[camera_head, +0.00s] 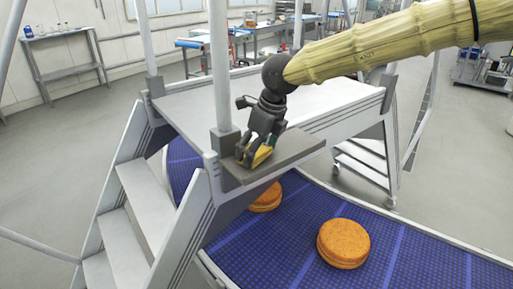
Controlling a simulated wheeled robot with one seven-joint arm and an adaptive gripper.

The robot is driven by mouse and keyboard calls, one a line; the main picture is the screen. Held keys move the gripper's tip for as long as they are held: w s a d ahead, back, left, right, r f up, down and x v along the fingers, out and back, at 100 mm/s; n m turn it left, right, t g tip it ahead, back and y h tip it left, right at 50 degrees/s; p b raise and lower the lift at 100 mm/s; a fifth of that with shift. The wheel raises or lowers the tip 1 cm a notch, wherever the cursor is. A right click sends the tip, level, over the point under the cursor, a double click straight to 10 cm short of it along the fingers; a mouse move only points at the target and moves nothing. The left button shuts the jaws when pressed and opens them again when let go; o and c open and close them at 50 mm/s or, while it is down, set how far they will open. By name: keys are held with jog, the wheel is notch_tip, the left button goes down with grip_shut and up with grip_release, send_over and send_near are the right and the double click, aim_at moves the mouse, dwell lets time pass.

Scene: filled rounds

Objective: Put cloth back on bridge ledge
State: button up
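The cloth (262,156) is a small yellow piece with a dark part beside it, at the left end of the grey bridge ledge (300,146). My gripper (254,156) points down at that end of the ledge, with its dark fingers around the cloth. The fingers hide part of the cloth. I cannot tell whether they press on it, or whether the cloth rests fully on the ledge.
A white post (219,70) rises just left of my gripper. The bridge platform (200,108) lies behind, with steps (147,195) at the left. Below runs a blue conveyor (290,245) carrying round orange-brown cakes (343,243).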

jog(key=shift+f, duration=0.15)
jog(key=o, duration=0.8)
jog(key=b+v, duration=0.4)
jog(key=v, duration=0.8)
jog(key=shift+r, duration=0.2)
